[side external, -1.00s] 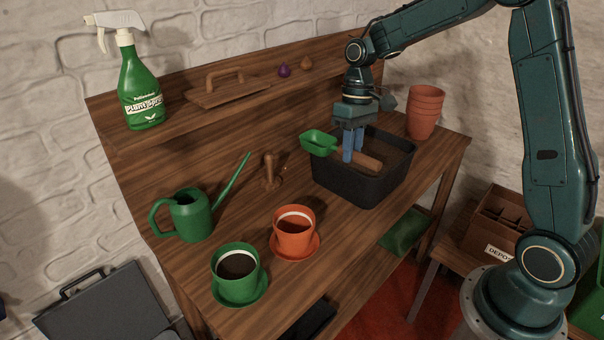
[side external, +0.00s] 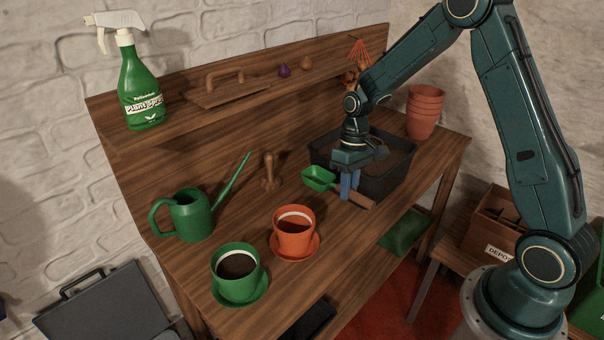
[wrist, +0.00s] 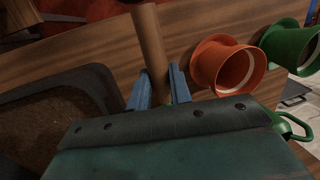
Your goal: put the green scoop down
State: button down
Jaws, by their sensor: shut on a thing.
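The green scoop (side external: 319,178) has a green bowl and a wooden handle (side external: 360,199). My gripper (side external: 349,194) is shut on the handle, with its blue fingers on either side. The scoop is low at the bench's front, in front of the black soil tub (side external: 372,183); I cannot tell whether it touches the wood. In the wrist view the wooden handle (wrist: 151,45) runs between my blue fingers (wrist: 158,88), and the scoop's bowl is hidden behind the gripper body.
An orange pot (side external: 294,235) and a green pot (side external: 238,277) stand on saucers to the left. A wooden dibber (side external: 269,172) and green watering can (side external: 190,215) are farther left. Stacked terracotta pots (side external: 425,112) stand behind the tub. Bare bench lies between the scoop and the orange pot.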

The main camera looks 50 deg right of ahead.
jog(key=shift+w+d+x, duration=0.1)
jog(key=shift+d+x, duration=0.05)
jog(key=shift+x, duration=0.65)
jog(key=shift+w+d+x, duration=0.1)
jog(key=shift+d+x, duration=0.05)
jog(key=shift+x, duration=0.6)
jog(key=shift+w+d+x, duration=0.1)
jog(key=shift+d+x, duration=0.05)
jog(key=shift+x, duration=0.65)
jog(key=shift+f, duration=0.15)
jog(key=shift+w+d+x, duration=0.1)
jog(key=shift+d+x, duration=0.1)
jog(key=shift+x, duration=0.8)
jog(key=shift+w+d+x, duration=0.15)
jog(key=shift+d+x, duration=0.05)
jog(key=shift+x, duration=0.8)
jog(key=shift+f, duration=0.25)
jog(key=c, duration=1.3)
grip_release()
jog(key=shift+r, duration=0.15)
jog(key=shift+v, duration=6)
